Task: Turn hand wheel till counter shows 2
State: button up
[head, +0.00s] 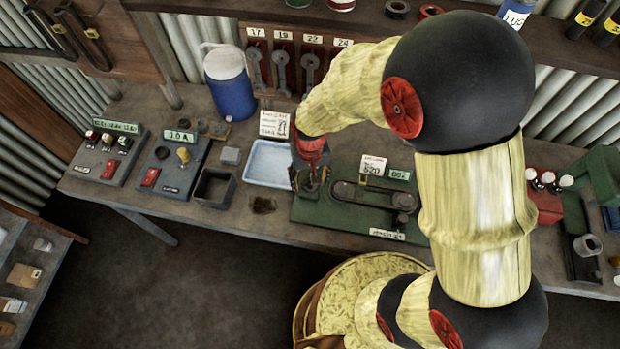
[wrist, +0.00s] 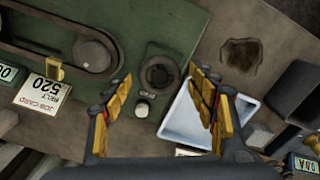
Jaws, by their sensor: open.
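The green machine base (head: 325,212) lies on the bench and also fills the upper left of the wrist view (wrist: 130,25). Its small counter (head: 399,174) appears to read 002, though the digits are small; the wrist view cuts off the counter (wrist: 8,73). The dark round hand wheel (wrist: 158,72) with a pale handle knob (wrist: 143,108) sits near the base's end. My gripper (head: 309,186) is over that end and hides the wheel in the head view. In the wrist view my gripper (wrist: 165,85) is open, with wheel and knob showing between its fingers; contact cannot be told.
A white tray (head: 248,172) and dark box (head: 213,188) stand left of the base. A job card (head: 373,167) reads 520. Control boxes (head: 110,155) are far left. A red block with white knobs (head: 545,207) is right.

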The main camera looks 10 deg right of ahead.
dwell(0.3)
notch_tip(320, 180, up, 12)
dwell(0.5)
dwell(0.5)
jog(key=shift+s+d+r+m+t+b, duration=0.15)
jog(key=shift+s+d+r+t+b, duration=0.8)
jog(key=shift+s+d+r+b, duration=0.85)
jog(key=shift+s+d+r+m+t+b, duration=0.1)
jog(key=shift+s+d+r+t+b, duration=1)
jog(key=shift+s+d, duration=1.15)
jog(key=shift+s+d+r+m+t+b, duration=0.15)
jog(key=shift+s+d+r+t+b, duration=0.6)
jog(key=shift+s+d+r+b, duration=1.15)
jog(key=shift+s+d+f, duration=0.15)
